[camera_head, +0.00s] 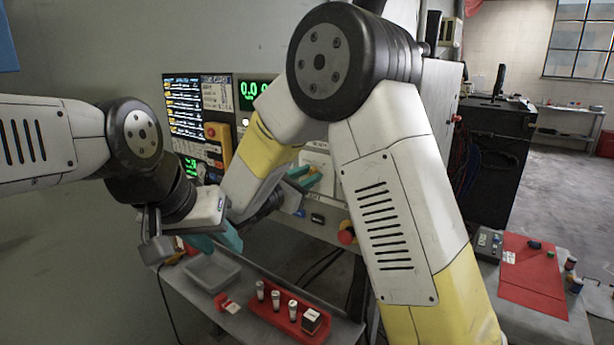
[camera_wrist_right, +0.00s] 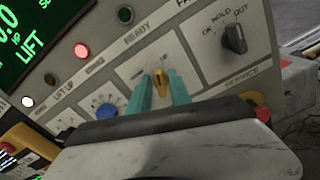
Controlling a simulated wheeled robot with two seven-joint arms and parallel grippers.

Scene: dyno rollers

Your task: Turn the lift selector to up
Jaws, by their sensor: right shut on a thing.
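In the right wrist view a small yellow selector knob (camera_wrist_right: 160,84) sits on the grey control panel, its pointer close to upright in the picture. I take it for the lift selector; its small labels are too blurred to read. My right gripper (camera_wrist_right: 163,92) has its teal fingers on either side of the knob, shut on it. In the head view the right gripper (camera_head: 300,178) is at the panel, and the knob cannot be made out. My left gripper (camera_head: 217,241) hangs over the bench with its teal fingers apart and empty.
Beside the yellow knob are a blue knob (camera_wrist_right: 106,110), a black selector (camera_wrist_right: 234,40) and a lit red lamp (camera_wrist_right: 82,50). Below are a grey tray (camera_head: 212,272) and a red holder (camera_head: 285,318) with several small items. A red emergency knob (camera_head: 347,236) juts from the panel edge.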

